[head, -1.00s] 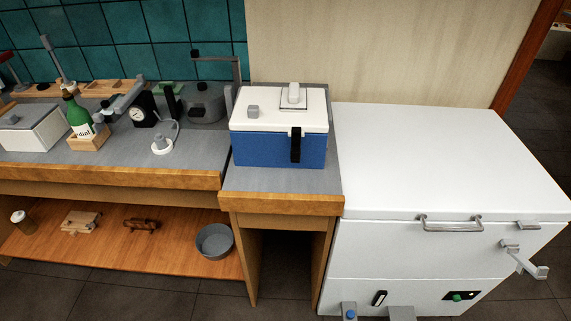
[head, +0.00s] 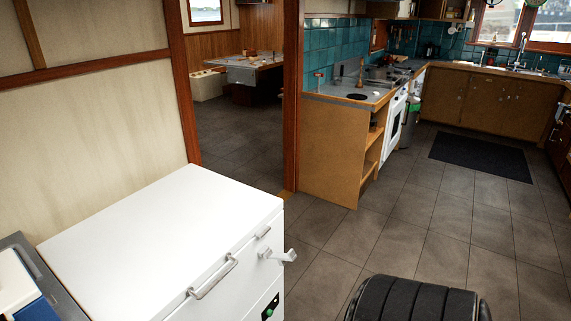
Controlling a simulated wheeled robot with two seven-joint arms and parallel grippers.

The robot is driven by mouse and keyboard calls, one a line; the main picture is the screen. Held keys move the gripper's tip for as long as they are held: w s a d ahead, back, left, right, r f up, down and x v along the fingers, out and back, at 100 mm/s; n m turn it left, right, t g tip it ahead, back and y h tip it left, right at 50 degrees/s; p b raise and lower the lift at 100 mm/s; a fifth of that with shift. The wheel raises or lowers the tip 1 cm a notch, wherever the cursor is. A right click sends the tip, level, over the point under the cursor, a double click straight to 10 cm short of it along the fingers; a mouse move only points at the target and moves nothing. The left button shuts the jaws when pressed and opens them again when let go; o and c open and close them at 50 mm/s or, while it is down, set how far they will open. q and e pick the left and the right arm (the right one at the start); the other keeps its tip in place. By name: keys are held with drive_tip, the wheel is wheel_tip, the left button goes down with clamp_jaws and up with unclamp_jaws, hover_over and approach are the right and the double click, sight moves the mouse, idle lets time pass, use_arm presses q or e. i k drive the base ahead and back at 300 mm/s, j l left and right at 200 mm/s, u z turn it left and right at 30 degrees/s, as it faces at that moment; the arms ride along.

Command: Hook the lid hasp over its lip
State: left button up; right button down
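The white chest (head: 150,240) stands at the lower left with its lid down. A metal bar handle (head: 212,277) is on its front. Right of it, a small grey bracket (head: 263,233) sits at the lid edge. Below that, a pale hasp-like lever (head: 285,256) sticks out from the chest front, apart from the lid-edge bracket. The blue cooler (head: 38,311) with its white lid (head: 14,284) is cut off by the left edge; I cannot make out its front latch. Neither of my grippers is in view.
A dark ribbed rounded shape (head: 415,298) is at the bottom edge; I cannot tell whether it is part of me. Grey tiled floor (head: 410,225) lies clear to the right. A wooden counter (head: 334,150) and a doorway stand beyond; a dark mat (head: 480,157) lies farther back.

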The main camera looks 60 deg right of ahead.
sight(283, 259)
drive_tip(key=z, duration=0.5)
drive_tip(key=k+z, duration=0.15)
drive_tip(key=z, duration=0.3)
drive_tip(key=k+z, duration=0.1)
drive_tip(key=z, duration=0.4)
